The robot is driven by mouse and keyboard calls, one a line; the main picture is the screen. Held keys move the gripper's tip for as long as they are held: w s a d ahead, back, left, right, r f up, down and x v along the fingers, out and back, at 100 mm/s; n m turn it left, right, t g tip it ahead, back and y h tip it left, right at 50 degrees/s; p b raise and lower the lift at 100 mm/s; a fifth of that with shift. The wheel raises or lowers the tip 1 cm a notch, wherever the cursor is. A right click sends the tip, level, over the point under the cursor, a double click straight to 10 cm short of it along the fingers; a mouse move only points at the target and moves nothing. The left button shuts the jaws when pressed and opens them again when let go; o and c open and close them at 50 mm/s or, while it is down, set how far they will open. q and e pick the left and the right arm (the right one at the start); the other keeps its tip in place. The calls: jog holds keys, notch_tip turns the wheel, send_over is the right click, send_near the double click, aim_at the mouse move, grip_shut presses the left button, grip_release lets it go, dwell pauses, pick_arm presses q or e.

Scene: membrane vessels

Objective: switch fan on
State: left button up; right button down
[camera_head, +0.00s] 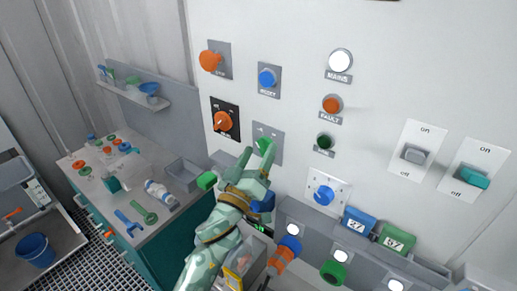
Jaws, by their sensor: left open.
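No label that I can read says fan. The wall panel (300,25) carries an orange rotary switch (222,121) on a black plate and a blue dial (323,192) on a white plate. To the right are two on/off switches, a grey one (414,155) and a teal one (474,178). My left gripper (236,163) is open, its green tips spread, in front of the panel, below and right of the orange rotary switch. It partly hides a grey plate (275,137); I cannot tell if it touches it. My right gripper is not in view.
Also on the panel are an orange knob (210,60), a blue button (267,77) and lamps. On the left, a workbench (150,190) holds tools, a bottle and a grey bin.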

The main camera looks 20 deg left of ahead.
pick_arm(q)
jog(key=shift+w+r, duration=0.1)
jog(key=shift+w, duration=0.35)
jog(key=c, duration=1)
jog(key=shift+o, duration=0.2)
